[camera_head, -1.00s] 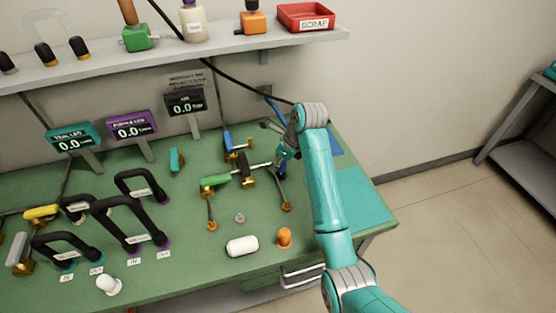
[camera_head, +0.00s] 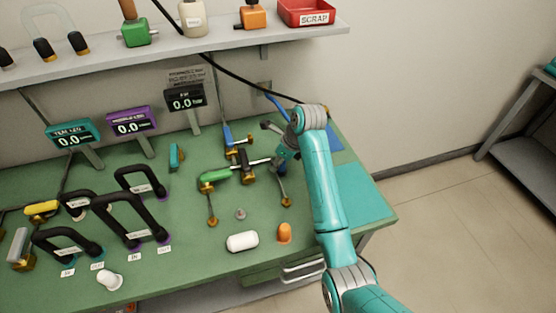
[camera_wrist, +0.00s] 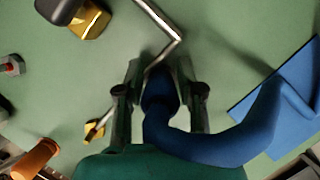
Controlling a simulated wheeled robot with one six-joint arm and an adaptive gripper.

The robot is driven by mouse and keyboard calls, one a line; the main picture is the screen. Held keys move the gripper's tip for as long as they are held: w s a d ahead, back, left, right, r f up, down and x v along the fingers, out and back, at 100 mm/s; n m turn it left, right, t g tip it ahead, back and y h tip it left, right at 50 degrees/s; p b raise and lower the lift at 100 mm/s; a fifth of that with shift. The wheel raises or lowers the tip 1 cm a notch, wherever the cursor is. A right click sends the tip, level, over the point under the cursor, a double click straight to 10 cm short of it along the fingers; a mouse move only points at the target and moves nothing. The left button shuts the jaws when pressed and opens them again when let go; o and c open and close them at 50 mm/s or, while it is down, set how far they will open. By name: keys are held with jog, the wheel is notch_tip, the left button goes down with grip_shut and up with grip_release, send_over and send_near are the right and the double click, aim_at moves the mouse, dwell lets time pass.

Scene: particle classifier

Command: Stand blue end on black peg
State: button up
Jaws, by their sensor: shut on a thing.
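A curved blue hose (camera_head: 279,104) arches from the wall side down toward my gripper (camera_head: 284,148). In the wrist view, my gripper (camera_wrist: 160,88) is shut on the blue end (camera_wrist: 160,92), which sits between the two dark fingers above the green bench. The rest of the blue piece bends away to the right. A black upright part with brass (camera_head: 245,165) stands left of my gripper; a black and brass part shows at the wrist view's upper left (camera_wrist: 62,10). I cannot tell for sure that this is the black peg. The blue end and the black part are apart.
A bent metal rod (camera_wrist: 165,45) lies close to my fingers. A green-handled part (camera_head: 214,176) and a blue-handled part (camera_head: 228,137) are nearby. A blue mat (camera_wrist: 300,75) is at right.

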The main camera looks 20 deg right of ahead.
jog(key=shift+f, duration=0.1)
jog(key=o, duration=1.2)
jog(key=shift+v, duration=3.75)
